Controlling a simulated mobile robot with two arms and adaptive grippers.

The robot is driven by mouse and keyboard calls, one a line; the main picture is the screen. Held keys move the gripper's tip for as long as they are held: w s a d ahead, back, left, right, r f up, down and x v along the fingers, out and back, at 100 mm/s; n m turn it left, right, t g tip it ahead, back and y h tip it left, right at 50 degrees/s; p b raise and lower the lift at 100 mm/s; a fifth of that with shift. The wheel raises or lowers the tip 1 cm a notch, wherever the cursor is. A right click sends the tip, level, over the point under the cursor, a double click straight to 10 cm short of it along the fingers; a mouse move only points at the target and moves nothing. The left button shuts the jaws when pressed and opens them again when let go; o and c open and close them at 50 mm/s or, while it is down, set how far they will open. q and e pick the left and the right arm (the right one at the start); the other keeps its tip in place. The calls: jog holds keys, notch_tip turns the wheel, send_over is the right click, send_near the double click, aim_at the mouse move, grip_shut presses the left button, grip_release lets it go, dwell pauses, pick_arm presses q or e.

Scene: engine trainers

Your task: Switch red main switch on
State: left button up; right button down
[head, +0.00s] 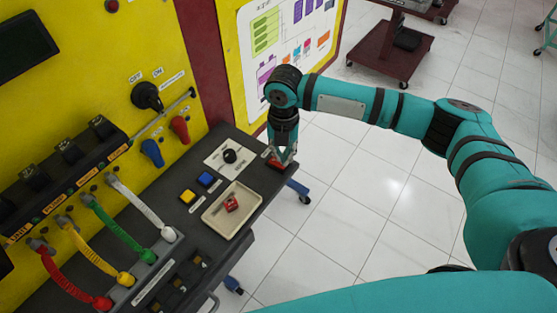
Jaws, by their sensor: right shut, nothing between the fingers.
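A small red part (273,163) sits at the far right corner of the dark console top, partly hidden by my right gripper; it looks like the red main switch, but its position, on or off, cannot be made out. My right gripper (284,159) points down right at it, its fingers shut and empty. Whether the fingertips touch the red part cannot be told. My left gripper is not in view.
On the console are a black knob (230,156), blue button (206,179), yellow button (188,196) and a beige tray (210,216) holding a red piece (232,202). The yellow panel (110,70) carries a black OFF/ON knob (147,96). Open tiled floor lies right.

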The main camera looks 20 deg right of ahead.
jog(key=shift+f+b, duration=0.4)
jog(key=shift+f, duration=0.75)
dwell(0.4)
notch_tip(320, 180, up, 7)
jog(key=p, duration=0.7)
jog(key=shift+r+p, duration=0.1)
jog(key=shift+p, duration=0.3)
